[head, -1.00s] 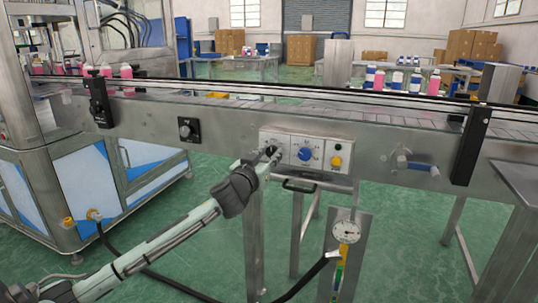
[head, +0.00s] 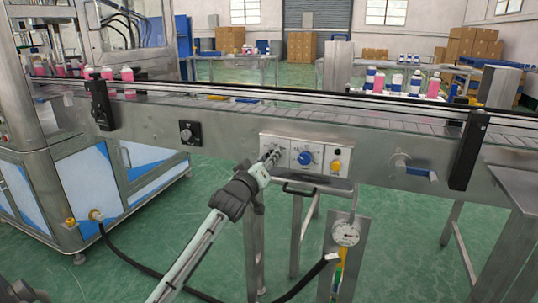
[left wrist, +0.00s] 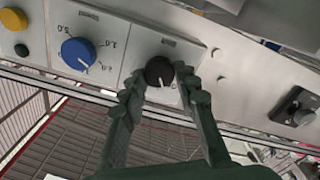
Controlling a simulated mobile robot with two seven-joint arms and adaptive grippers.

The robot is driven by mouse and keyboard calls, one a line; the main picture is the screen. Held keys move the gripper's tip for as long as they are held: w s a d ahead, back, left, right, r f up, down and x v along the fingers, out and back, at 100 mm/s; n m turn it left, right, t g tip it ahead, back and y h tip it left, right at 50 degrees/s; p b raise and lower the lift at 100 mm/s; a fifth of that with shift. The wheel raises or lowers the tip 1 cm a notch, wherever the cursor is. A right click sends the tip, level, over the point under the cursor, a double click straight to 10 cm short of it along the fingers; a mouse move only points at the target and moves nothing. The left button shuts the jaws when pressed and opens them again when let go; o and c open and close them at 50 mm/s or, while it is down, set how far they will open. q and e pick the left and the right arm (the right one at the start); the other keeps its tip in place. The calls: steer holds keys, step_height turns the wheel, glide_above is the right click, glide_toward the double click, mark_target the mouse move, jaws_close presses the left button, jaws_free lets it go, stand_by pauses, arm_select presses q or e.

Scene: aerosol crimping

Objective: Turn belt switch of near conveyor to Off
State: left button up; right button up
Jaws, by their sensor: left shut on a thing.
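The near conveyor (head: 370,145) crosses the head view, with a light control panel on its front side. A small black knob (left wrist: 159,71) with a white pointer mark sits on this panel; I take it as the belt switch. My left gripper (head: 271,157) reaches it from below and is shut on it. In the left wrist view the two dark fingers (left wrist: 161,86) lie on either side of the knob, and its pointer faces down toward the palm. In the head view the knob is mostly hidden by the fingers. My right gripper is not in view.
A blue dial (head: 305,158) and a yellow button (head: 335,165) sit beside the knob. A black handle (head: 299,188) juts out below the panel. A gauge (head: 346,233) stands lower right. Bottles stand behind the conveyor.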

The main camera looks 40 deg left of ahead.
arm_select(q)
steer(key=n, duration=0.3)
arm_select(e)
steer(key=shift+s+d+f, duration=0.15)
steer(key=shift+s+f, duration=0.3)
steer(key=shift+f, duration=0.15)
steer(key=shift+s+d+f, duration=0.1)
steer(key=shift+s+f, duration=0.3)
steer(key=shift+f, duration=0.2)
arm_select(q)
steer(key=shift+n, duration=0.5)
steer(key=o, duration=1.2)
steer(key=shift+c, duration=0.2)
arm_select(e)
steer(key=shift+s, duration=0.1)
arm_select(q)
steer(key=v, duration=1.2)
